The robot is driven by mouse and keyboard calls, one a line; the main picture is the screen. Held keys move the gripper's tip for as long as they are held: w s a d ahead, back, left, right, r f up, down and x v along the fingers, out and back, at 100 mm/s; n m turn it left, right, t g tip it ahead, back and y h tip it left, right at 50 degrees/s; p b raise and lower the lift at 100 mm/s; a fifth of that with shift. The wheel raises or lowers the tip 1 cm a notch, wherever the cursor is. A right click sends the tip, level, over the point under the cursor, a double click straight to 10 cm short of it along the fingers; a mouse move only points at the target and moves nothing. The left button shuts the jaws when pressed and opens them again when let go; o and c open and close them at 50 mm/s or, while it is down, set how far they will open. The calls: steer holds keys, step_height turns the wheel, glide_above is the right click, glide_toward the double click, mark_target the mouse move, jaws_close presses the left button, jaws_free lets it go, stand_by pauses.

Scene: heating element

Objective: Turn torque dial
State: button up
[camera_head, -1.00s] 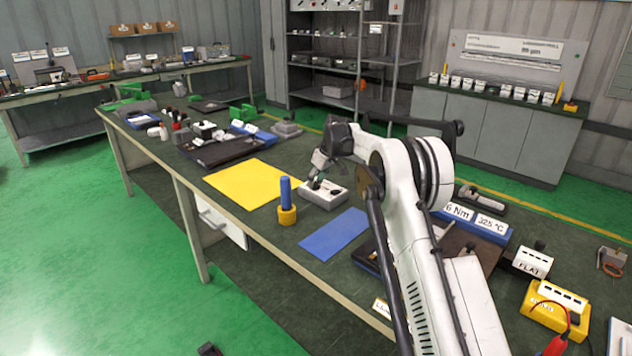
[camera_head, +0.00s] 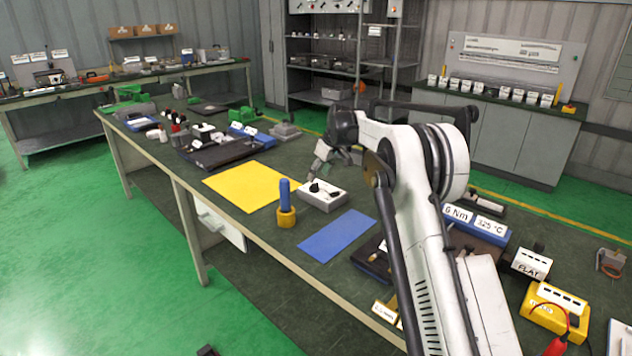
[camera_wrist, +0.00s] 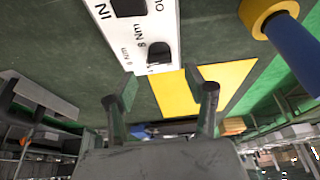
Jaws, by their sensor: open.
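The torque dial is a small black knob (camera_wrist: 159,52) on a white-topped box (camera_head: 322,196) on the bench. In the wrist view its printed marks include "6 Nm" and "8 Nm". A second black part (camera_wrist: 128,6) sits farther along the box, between "IN" and a partly cut-off label. My gripper (camera_wrist: 160,95) is open and empty, its two fingertips apart below the dial's edge of the box in the wrist view. In the head view my gripper (camera_head: 322,166) is above and behind the box, apart from the dial.
A blue-handled tool in a yellow holder (camera_head: 286,216) stands left of the box. A yellow mat (camera_head: 245,186) and a blue mat (camera_head: 338,236) lie flat beside it. A "6 Nm" and "325 °C" sign block (camera_head: 474,222) sits at right, beyond my arm.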

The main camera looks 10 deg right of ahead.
steer(key=v, duration=0.7)
steer(key=s+a+r+m, duration=0.1)
steer(key=s+r, duration=0.4)
steer(key=s, duration=0.4)
steer(key=s+a+r+m+t+h, duration=0.1)
steer(key=s+r, duration=0.4)
steer(key=s, duration=0.5)
steer(key=s+r+m, duration=0.2)
steer(key=s+r, duration=0.2)
steer(key=s, duration=0.5)
steer(key=s+f+m, duration=0.1)
steer(key=s+f, duration=0.2)
steer(key=s, duration=0.7)
steer(key=s+f+m+t+h, duration=0.1)
steer(key=s+f, duration=0.3)
steer(key=s, duration=0.6)
steer(key=s+f+m+t, duration=0.1)
steer(key=s+f, duration=0.3)
steer(key=s, duration=0.6)
steer(key=shift+s+a+f+h, duration=0.2)
steer(key=shift+s+a+h, duration=0.05)
steer(key=shift+a+h, duration=0.05)
steer(key=shift+c, duration=0.3)
